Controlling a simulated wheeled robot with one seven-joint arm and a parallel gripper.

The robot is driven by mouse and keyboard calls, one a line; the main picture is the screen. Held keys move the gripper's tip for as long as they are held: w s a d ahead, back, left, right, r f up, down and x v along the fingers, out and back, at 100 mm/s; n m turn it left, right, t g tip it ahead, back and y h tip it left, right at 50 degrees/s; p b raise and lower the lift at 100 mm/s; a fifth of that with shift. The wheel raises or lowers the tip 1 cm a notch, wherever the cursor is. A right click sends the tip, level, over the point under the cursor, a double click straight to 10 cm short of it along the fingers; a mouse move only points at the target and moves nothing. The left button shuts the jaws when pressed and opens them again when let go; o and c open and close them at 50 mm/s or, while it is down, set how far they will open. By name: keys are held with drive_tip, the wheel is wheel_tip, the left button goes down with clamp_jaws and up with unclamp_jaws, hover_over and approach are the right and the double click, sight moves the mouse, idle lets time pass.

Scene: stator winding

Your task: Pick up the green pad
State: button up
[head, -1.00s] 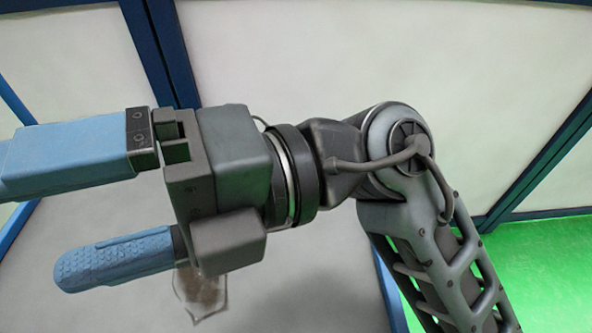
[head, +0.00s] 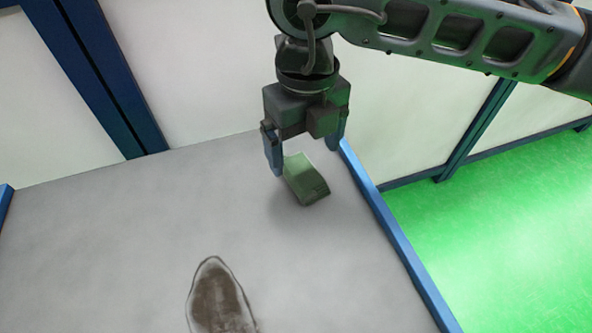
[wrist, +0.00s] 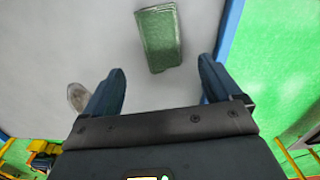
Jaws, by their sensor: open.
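The green pad (head: 306,181) is a small block lying on the grey table top, close to its right edge in the head view. In the wrist view the green pad (wrist: 159,38) lies beyond the fingertips, near the middle between them. My gripper (head: 305,160) points down over the pad with its blue fingers spread apart. It also shows open and empty in the wrist view (wrist: 162,75). I cannot tell the exact height of the fingertips above the table.
A brown, pale-rimmed oval thing (head: 220,298) lies on the table at the front. The table (head: 110,235) is otherwise clear. A blue edge strip (head: 395,235) runs along its right side, with green floor (head: 490,220) beyond. White panels with blue posts stand behind.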

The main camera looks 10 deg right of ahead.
sight(307, 177)
drive_tip(key=shift+s+d+f+p, duration=0.1)
drive_tip(key=shift+d+f+p, duration=0.1)
drive_tip(key=shift+f, duration=1.55)
drive_tip(key=shift+d+f+p, duration=0.1)
drive_tip(key=shift+f+p, duration=0.1)
drive_tip(key=shift+f, duration=1.55)
drive_tip(key=c, duration=1)
